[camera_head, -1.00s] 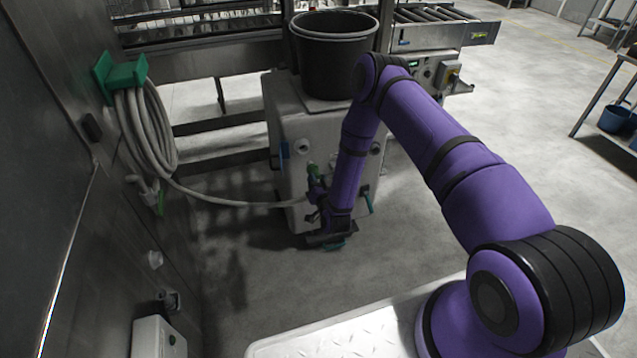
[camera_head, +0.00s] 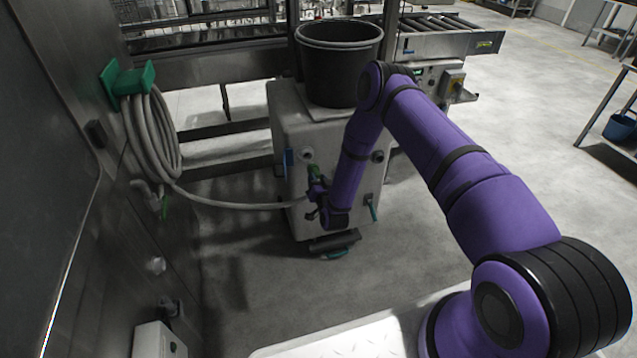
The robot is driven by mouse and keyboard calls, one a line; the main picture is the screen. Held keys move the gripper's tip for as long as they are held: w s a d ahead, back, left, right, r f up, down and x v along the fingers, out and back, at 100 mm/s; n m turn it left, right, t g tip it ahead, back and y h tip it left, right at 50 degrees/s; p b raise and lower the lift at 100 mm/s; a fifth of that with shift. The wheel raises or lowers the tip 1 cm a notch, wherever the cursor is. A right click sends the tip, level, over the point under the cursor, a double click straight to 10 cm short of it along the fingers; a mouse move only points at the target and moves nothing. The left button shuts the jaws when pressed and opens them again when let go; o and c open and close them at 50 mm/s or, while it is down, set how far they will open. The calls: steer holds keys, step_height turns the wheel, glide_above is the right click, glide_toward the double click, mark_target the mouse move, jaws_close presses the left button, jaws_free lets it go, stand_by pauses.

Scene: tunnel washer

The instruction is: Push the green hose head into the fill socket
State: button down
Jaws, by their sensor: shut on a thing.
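The grey hose (camera_head: 235,204) runs from the wall on the left to the gripper. A round fitting (camera_head: 306,155), which may be the fill socket, is on the unit's front just above and left of the hose head. The head looks close below it, but I cannot tell whether they touch. Another round fitting (camera_head: 378,156) sits to the right, beside my forearm.
The pale unit (camera_head: 290,120) carries a black bucket (camera_head: 338,65). A green hanger (camera_head: 128,82) on the left wall holds the coiled hose (camera_head: 152,135). The floor in front is clear.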

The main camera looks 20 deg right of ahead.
mark_target(313, 169)
steer(key=shift+w, duration=1.6)
steer(key=shift+w, duration=0.15)
steer(key=shift+w, duration=0.8)
steer(key=shift+w, duration=0.35)
steer(key=c, duration=0.7)
jaws_free()
steer(key=shift+o, duration=0.2)
